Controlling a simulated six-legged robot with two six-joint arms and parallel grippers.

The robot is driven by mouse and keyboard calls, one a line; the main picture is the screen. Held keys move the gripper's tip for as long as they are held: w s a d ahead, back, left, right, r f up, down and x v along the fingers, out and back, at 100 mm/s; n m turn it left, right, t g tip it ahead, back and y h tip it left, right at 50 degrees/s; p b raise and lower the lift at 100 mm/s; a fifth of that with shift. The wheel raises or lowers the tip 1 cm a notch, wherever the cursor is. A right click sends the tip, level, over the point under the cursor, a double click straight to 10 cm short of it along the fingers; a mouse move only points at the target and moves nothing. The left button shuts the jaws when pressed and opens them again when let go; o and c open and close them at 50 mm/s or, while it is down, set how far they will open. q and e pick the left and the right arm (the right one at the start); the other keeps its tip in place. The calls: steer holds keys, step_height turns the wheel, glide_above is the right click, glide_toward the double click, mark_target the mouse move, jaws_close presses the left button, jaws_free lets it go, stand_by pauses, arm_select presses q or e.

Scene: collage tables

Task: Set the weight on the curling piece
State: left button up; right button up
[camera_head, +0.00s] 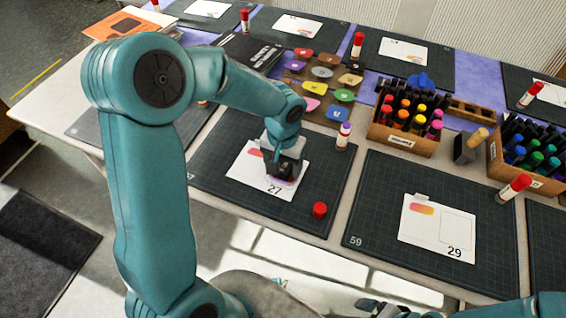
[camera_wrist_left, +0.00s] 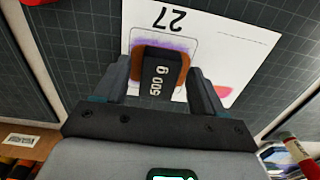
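The weight (camera_wrist_left: 160,78) is a black block marked "500 g". In the left wrist view it rests over the middle of the curling piece (camera_wrist_left: 136,64), whose orange-brown ends show on both sides of it. Both lie on the card 27 (camera_wrist_left: 208,30), over a purple smear inside a printed outline. My left gripper (camera_wrist_left: 160,85) is open, one finger on each side of the weight with small gaps. In the head view my left gripper (camera_head: 284,170) covers most of this spot on the card. My right gripper (camera_head: 378,304) shows at the bottom edge; its fingers are unclear.
A red cap (camera_head: 319,210) lies on the mat at the card's right, and an uncapped glue stick (camera_head: 343,136) stands behind it. Card 29 (camera_head: 438,230) lies on the neighbouring mat.

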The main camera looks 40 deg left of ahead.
mark_target(283, 167)
arm_select(q)
steer(key=shift+r, duration=0.1)
steer(key=shift+r+p, duration=0.25)
steer(key=shift+p, duration=0.05)
step_height(283, 167, up, 12)
steer(key=shift+f+p, duration=0.2)
steer(key=shift+p, duration=0.25)
